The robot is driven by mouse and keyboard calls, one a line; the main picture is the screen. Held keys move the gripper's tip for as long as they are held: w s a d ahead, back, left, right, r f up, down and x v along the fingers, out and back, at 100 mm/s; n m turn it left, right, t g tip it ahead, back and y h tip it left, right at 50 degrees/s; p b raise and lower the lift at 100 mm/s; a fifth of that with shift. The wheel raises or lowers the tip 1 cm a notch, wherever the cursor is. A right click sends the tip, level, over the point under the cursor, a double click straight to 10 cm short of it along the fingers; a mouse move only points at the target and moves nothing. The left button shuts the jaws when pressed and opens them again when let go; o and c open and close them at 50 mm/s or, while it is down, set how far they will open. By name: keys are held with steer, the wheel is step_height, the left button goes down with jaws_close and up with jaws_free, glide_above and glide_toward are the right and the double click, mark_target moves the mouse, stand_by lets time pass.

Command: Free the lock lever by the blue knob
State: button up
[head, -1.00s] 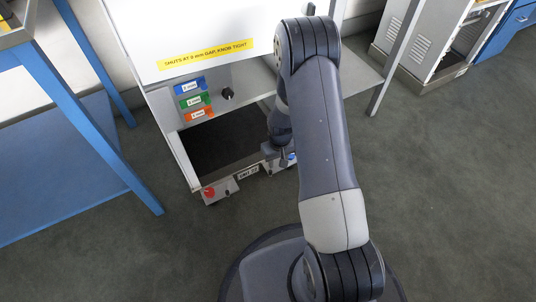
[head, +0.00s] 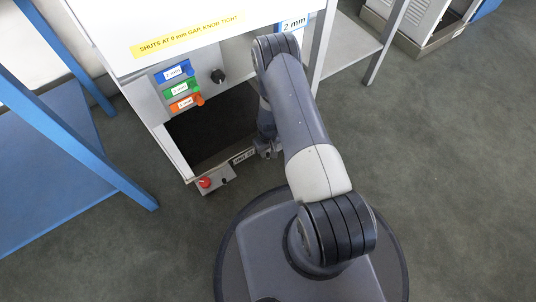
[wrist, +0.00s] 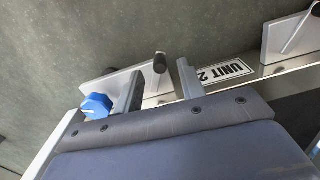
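The blue knob (wrist: 96,106) sits on a pale bracket (wrist: 98,88) at the left of the wrist view, just outside my left-hand finger. A short black-tipped lever (wrist: 160,63) shows between my two fingers, a little beyond their tips; I cannot tell whether it touches them. My gripper (wrist: 158,82) is open with a clear gap between its fingers. In the head view my gripper (head: 265,150) is low at the front right corner of the dispenser, and my arm hides the blue knob there.
A UNIT label (wrist: 225,71) is on the front rail. A red knob (head: 205,182) is at the left front corner. Tags (head: 178,88) and a black knob (head: 218,76) are above the dark opening (head: 212,130).

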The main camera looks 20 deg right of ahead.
steer(key=shift+f+b, duration=0.35)
steer(key=shift+f, duration=1.15)
steer(key=shift+c, duration=0.2)
jaws_close()
